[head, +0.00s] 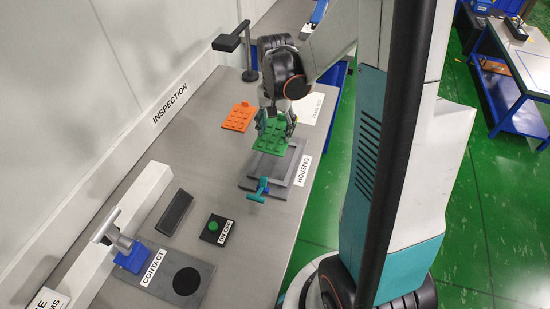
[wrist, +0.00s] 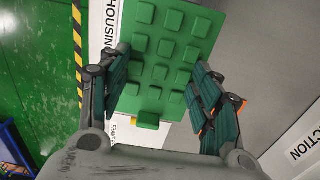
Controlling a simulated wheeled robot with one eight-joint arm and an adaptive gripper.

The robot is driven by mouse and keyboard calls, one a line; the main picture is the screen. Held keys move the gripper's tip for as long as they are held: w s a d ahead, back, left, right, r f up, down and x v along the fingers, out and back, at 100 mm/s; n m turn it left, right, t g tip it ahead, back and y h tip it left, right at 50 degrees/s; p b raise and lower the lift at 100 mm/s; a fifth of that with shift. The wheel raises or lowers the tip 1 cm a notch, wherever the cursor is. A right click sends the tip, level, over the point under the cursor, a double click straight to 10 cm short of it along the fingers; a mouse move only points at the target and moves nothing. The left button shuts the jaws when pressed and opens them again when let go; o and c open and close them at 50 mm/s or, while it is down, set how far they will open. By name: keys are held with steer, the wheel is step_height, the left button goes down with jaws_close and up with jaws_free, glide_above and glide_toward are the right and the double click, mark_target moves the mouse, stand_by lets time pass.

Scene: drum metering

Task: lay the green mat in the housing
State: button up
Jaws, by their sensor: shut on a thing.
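The green mat (head: 271,136) is a flat pad with rows of raised square studs. My gripper (head: 275,125) is shut on it, and the mat hangs over the far part of the grey housing (head: 252,185). In the wrist view the mat (wrist: 165,62) sits between the two fingers of my gripper (wrist: 160,95), which press its side edges. The housing is a grey frame with a recess, beside the HOUSING label (head: 302,170). The mat and gripper hide part of it. I cannot tell the gap between mat and housing.
An orange studded mat (head: 239,116) lies to the left on the bench. A teal-handled clamp (head: 258,190) stands at the housing's near edge. A dark block (head: 175,212), a green-button box (head: 217,229) and a blue-based lever (head: 130,255) are nearer. A black-topped post (head: 248,60) stands behind.

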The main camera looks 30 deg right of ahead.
mark_target(276, 161)
step_height(276, 161, down, 12)
steer(key=b, duration=0.3)
stand_by(0.3)
steer(key=o, duration=1.2)
steer(key=shift+o, duration=0.2)
steer(key=shift+r, duration=0.1)
step_height(276, 161, up, 12)
steer(key=p, duration=0.3)
